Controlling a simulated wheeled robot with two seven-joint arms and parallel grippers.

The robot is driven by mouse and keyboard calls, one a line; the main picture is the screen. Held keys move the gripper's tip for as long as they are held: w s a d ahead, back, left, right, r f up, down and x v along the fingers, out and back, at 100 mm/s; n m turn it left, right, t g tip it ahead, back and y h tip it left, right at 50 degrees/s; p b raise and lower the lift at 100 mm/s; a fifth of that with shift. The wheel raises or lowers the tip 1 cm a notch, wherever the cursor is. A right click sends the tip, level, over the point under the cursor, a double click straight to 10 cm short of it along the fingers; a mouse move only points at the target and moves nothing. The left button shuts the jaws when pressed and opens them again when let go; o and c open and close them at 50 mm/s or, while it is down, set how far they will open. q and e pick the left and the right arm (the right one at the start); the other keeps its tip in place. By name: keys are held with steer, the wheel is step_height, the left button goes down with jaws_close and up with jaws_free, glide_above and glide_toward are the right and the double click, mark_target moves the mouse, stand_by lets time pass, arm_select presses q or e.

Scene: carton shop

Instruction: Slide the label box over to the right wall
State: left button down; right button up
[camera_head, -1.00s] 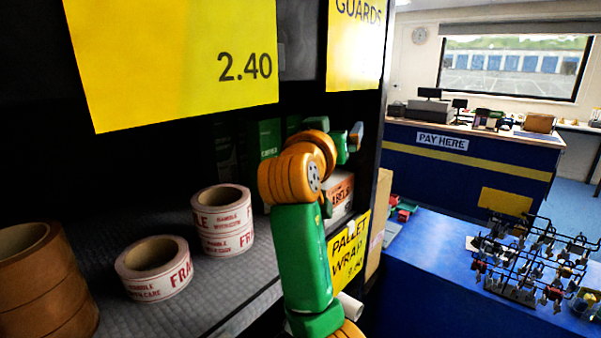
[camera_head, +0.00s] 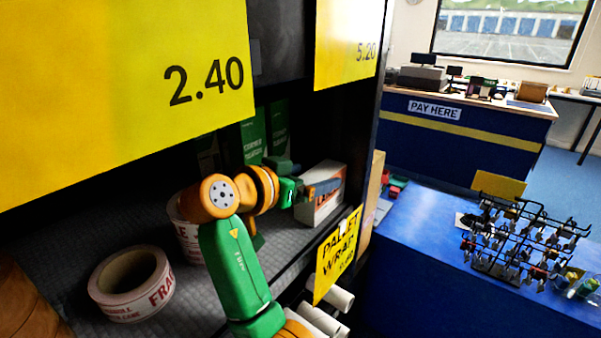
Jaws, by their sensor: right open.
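The label box (camera_head: 326,206), white with an orange-red printed front, stands on the shelf near its right end. The dark right wall (camera_head: 362,135) of the shelf bay is just beyond it, with a little room between as far as I can see. My right gripper (camera_head: 322,188) is open, its fingers at the left and front of the box and hiding part of it. I cannot tell whether they touch it. My left gripper is not in view.
Rolls of FRAGILE tape (camera_head: 132,284) and brown tape stand to the left on the shelf. Green cartons (camera_head: 252,140) stand behind my arm. Yellow price cards (camera_head: 338,255) hang at the shelf edge and above. White rolls lie below.

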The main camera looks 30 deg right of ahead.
mark_target(318, 174)
steer(key=p+x, duration=0.1)
steer(key=x, duration=0.3)
steer(key=shift+d, duration=0.1)
jaws_close()
jaws_free()
